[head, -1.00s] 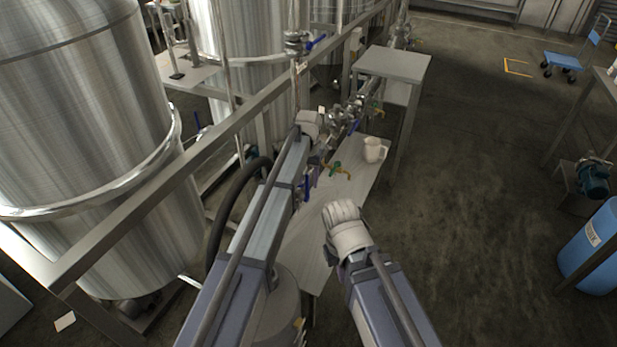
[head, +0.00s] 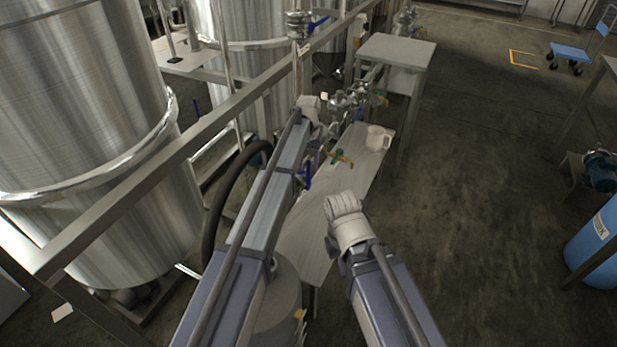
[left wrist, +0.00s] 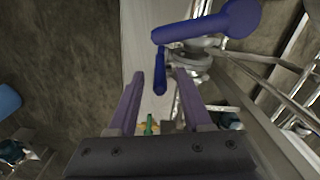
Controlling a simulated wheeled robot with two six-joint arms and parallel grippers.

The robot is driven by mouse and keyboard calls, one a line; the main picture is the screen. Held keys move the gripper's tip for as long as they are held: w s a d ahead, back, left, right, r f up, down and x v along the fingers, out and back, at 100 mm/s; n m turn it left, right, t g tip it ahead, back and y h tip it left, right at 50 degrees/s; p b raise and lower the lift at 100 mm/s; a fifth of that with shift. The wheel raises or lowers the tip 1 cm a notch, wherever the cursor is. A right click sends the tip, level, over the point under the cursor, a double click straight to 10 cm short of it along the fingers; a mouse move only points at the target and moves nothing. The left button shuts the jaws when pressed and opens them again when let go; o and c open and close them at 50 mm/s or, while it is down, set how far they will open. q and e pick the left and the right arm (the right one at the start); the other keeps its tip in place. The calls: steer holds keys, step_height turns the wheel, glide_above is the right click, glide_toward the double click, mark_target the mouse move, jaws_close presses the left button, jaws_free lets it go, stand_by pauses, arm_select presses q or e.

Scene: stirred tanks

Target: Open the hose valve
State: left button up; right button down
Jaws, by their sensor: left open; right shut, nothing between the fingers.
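Small valves line the pipework along the grey bench. One has a green handle and a brass-coloured spout (head: 341,158); its green handle also shows low in the left wrist view (left wrist: 150,124). A blue lever (head: 307,178) shows beside my left arm. In the left wrist view, a slim blue lever (left wrist: 160,72) appears between the fingertips of my open left gripper (left wrist: 160,76); I cannot tell whether they touch. A larger blue lever (left wrist: 205,27) lies above it. In the head view the left fingers are mostly hidden. My right gripper (head: 335,243) is shut and empty over the bench's right edge.
A white mug (head: 377,138) stands on the bench (head: 312,235). A higher grey table (head: 397,50) stands behind it. A metal rail (head: 215,125) and large steel tanks (head: 75,110) bound the left side.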

mark_target(309, 185)
arm_select(q)
step_height(309, 185, down, 4)
steer(key=b, duration=0.2)
steer(key=shift+r+b, duration=0.15)
steer(key=shift+b, duration=0.2)
jaws_close()
stand_by(1.1)
